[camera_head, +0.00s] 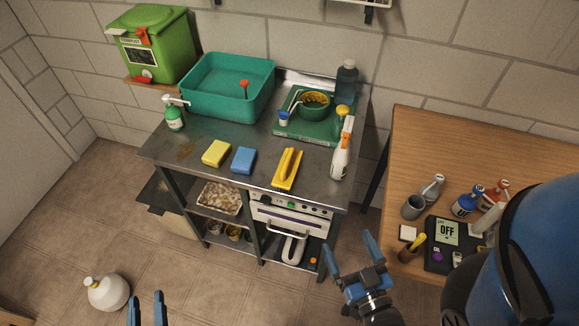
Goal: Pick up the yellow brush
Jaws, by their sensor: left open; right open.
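The yellow brush (287,168) lies on the metal counter (225,186), near its front edge and right of the blue sponge (244,160). Its raised handle faces up. My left gripper (147,296) shows only its fingertips at the bottom edge, over the floor, well away from the brush. They are apart with nothing between them. My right gripper (351,245) is open and empty. In the picture it is below and right of the brush, apart from it, in front of the counter.
A yellow sponge (216,153), a white spray bottle (342,156) and a teal basin (228,87) share the counter. A green tray (284,128) holds a bowl (313,104). A wooden table (440,150) stands right. A white jug (108,292) is on the floor.

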